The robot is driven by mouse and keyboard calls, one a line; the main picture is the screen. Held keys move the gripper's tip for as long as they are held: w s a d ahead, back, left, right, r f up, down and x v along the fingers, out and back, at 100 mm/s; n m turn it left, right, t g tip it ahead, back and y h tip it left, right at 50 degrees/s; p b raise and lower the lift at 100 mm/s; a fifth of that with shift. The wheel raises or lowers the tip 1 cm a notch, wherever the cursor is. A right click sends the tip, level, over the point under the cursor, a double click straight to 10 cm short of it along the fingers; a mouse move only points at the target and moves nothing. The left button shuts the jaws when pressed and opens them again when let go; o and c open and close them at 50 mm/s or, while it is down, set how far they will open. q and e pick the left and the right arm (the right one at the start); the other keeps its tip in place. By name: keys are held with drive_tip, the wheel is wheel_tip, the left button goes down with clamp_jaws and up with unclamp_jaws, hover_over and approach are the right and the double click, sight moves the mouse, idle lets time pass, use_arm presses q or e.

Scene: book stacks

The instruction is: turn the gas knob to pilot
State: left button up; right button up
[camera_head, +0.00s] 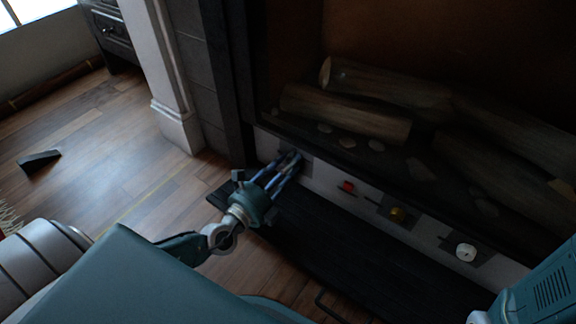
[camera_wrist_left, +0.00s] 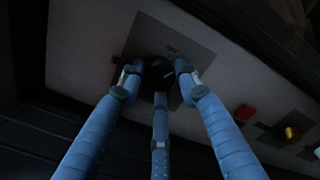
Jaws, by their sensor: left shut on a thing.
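My left gripper (camera_head: 289,160) is at the left end of the pale control panel under the fireplace logs. In the left wrist view its blue fingers are shut around a dark round knob (camera_wrist_left: 158,77). The knob sits on a grey square plate (camera_wrist_left: 187,50) with small marks that I cannot read. The fingers hide part of the knob, so its pointer direction cannot be told. In the head view the knob is mostly hidden by the fingers. My right gripper is not in view.
To the right along the panel are a red button (camera_head: 347,187), a yellow knob (camera_head: 397,215) and a white knob (camera_head: 466,252). Logs (camera_head: 345,112) lie in the firebox above. A dark lowered flap (camera_head: 330,252) lies below the panel. Wood floor is open at left.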

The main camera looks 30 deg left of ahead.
use_arm(q)
drive_tip(key=m, duration=0.4)
drive_tip(key=shift+p, duration=0.3)
drive_tip(key=shift+f+m, duration=0.1)
drive_tip(key=shift+m, duration=1.6)
drive_tip(key=shift+p, duration=0.3)
drive_tip(key=o, duration=1.1)
drive_tip(key=shift+o, duration=0.2)
drive_tip(key=s, duration=0.4)
drive_tip(key=s+a, duration=0.1)
drive_tip(key=s, duration=0.7)
drive_tip(key=shift+a, duration=0.3)
